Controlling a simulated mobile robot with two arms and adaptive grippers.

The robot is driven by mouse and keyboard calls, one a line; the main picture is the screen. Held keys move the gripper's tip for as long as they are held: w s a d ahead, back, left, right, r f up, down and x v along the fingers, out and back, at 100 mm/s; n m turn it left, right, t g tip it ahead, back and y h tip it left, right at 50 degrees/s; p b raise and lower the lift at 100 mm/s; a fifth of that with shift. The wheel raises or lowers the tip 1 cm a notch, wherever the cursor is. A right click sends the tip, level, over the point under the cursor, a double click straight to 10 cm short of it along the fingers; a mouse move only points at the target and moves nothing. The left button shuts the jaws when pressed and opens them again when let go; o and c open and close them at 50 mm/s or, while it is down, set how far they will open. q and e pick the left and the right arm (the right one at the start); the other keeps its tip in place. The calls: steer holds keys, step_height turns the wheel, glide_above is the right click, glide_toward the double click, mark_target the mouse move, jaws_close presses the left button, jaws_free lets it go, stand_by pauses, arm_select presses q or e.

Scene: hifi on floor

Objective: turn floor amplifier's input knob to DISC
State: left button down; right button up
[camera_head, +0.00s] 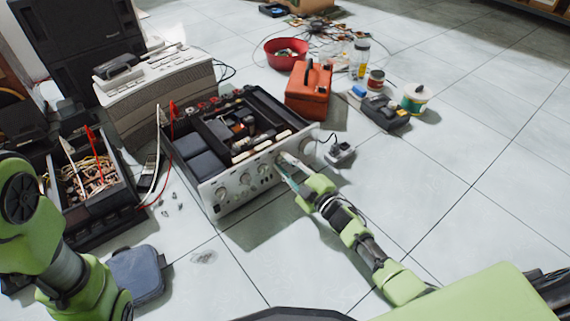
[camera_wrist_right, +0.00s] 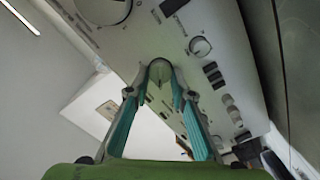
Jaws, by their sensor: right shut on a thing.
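The open-topped amplifier (camera_head: 235,185) stands on the floor, its silver front panel towards me. The panel bears several knobs and small switches. It fills the upper part of the right wrist view (camera_wrist_right: 215,20). My right gripper (camera_head: 285,166) reaches the panel's right half. In the right wrist view its teal fingers are shut around a small round knob (camera_wrist_right: 160,73), which the fingertips partly cover. A larger knob and another small knob (camera_wrist_right: 200,46) with a pointer line sit beside it. The labels are too blurred to read, including DISC. My left arm shows, but its gripper is out of view.
A beige device (camera_head: 155,105) stands behind the amplifier, and a black box of wires (camera_head: 90,215) is at left. An orange case (camera_head: 308,92), a small meter (camera_head: 341,152) and a red bowl (camera_head: 285,52) lie beyond.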

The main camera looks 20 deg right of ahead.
steer(key=shift+f, duration=0.1)
jaws_close()
steer(key=o, duration=1.1)
jaws_free()
steer(key=v, duration=1.2)
